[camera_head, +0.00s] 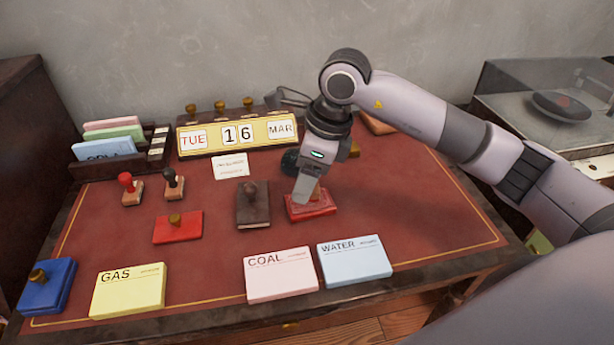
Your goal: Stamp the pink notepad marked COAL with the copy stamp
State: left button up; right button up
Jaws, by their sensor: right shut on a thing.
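The pink notepad marked COAL (281,280) lies flat near the desk's front edge, between the yellow GAS pad (128,292) and the blue WATER pad (354,264). My right gripper (306,192) points down above a red ink pad (311,209), behind and to the right of the COAL pad. It is shut on what looks like a stamp, mostly hidden by the fingers; its label cannot be read, and I cannot tell whether it touches the ink pad. Two other stamps stand upright at left, one red-knobbed (127,181) and one dark-knobbed (171,176). My left gripper is out of view.
A red flat piece with a knob (180,231), a brown knobbed one (252,212) and a blue knobbed one (47,288) lie on the desk (215,262). A date display (237,135) and a paper rack (120,165) stand behind. A turntable (562,105) is at right.

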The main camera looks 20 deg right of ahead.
jog(key=shift+r+p, duration=1.3)
jog(key=shift+r, duration=1)
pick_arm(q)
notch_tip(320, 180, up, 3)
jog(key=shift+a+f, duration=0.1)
